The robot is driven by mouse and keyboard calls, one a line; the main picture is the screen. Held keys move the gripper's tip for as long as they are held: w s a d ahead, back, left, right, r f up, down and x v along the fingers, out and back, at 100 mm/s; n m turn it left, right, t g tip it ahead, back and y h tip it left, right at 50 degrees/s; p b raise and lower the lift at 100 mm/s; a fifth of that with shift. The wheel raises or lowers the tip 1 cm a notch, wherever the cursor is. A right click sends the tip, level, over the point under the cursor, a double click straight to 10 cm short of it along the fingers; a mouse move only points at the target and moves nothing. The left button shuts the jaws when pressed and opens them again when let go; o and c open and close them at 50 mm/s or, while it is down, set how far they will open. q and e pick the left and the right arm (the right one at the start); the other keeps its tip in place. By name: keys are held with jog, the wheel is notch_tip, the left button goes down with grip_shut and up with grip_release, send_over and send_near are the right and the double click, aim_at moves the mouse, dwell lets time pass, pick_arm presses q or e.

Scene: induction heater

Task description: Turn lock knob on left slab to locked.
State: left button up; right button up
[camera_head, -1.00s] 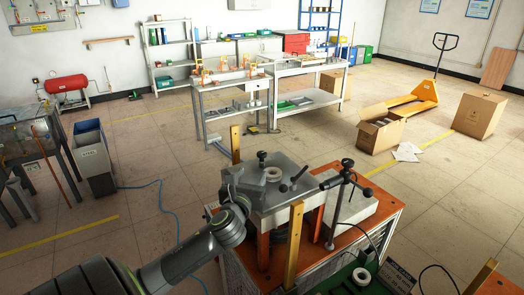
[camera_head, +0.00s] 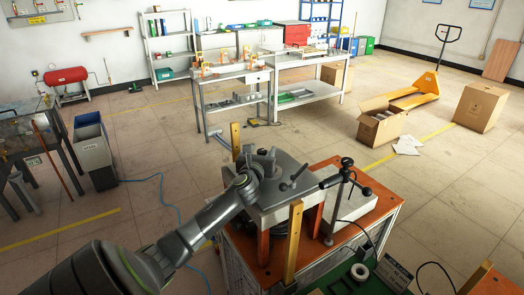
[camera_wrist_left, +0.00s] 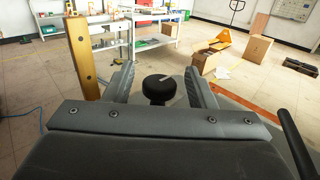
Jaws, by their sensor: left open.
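The left slab of the induction heater (camera_head: 270,213) is a grey metal plate on the orange-topped bench. Its lock knob (camera_wrist_left: 160,88) is black and round with a pale mark on top, and shows in the left wrist view between my two fingers. My left gripper (camera_head: 262,158) is over the slab in the head view and hides most of the knob there. It is open, with one finger on each side of the knob and a gap on both sides in the wrist view (camera_wrist_left: 160,85). My right gripper is not in view.
A brass-coloured post (camera_wrist_left: 83,55) stands close to the left finger. Another post (camera_head: 293,243) stands at the slab's front.

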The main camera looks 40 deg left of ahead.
pick_arm(q)
jog(key=c, duration=0.9)
jog(key=shift+c, duration=0.2)
